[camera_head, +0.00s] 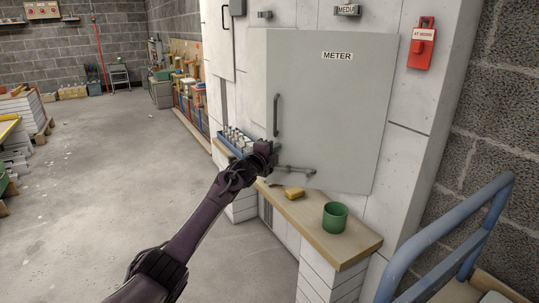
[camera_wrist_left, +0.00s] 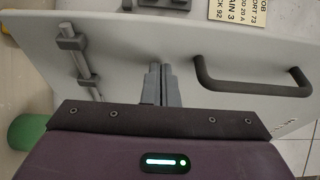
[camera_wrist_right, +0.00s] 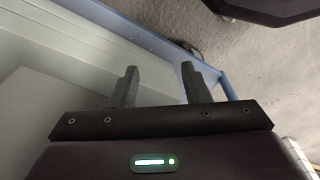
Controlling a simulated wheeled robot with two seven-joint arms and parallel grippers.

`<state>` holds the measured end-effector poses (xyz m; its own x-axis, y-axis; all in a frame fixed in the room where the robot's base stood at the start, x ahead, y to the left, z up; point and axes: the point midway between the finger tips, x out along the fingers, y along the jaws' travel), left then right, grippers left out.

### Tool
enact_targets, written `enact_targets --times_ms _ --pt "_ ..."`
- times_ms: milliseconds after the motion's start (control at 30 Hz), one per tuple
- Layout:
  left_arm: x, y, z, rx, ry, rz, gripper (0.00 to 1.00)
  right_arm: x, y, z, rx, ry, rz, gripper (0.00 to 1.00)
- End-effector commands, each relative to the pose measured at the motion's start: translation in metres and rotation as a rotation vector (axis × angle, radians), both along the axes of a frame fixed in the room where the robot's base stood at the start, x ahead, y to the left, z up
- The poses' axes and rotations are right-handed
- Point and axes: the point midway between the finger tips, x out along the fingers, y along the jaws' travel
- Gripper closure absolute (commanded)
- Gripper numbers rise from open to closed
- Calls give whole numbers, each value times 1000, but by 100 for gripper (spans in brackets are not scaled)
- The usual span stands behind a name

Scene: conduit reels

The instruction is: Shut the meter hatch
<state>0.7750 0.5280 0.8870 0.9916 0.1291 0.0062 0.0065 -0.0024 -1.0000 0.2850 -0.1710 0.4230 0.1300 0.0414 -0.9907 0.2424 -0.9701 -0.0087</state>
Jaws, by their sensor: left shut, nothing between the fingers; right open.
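The meter hatch (camera_head: 335,110) is a pale grey door labelled METER, on the white block wall. It has a dark upright handle (camera_head: 276,115) near its left edge and a small latch bar (camera_head: 298,170) low down. I cannot tell from the head view how far it stands ajar. My left gripper (camera_head: 277,154) is at the hatch's lower left, between handle and latch. In the left wrist view its shut, empty fingers (camera_wrist_left: 160,84) point at the hatch face (camera_wrist_left: 215,50); contact is unclear. My right gripper (camera_wrist_right: 160,84) is open and empty, outside the head view.
A wooden ledge (camera_head: 310,222) below the hatch holds a green mug (camera_head: 335,217), a yellow item (camera_head: 294,193) and a blue crate (camera_head: 228,148).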

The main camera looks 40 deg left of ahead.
Motion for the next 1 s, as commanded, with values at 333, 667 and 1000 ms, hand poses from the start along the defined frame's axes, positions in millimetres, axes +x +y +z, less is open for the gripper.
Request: enact_targets --times_ms 333,667,1000 --pt "-11 -3 -1 -1 1 0 100 -3 -15 -34 -15 -19 -25 57" --pt "-21 -6 0 0 1 0 100 -17 -22 -64 -18 -25 -37 57" --pt "-35 -9 1 0 1 -1 100 -40 -29 -87 -22 -23 -41 57"
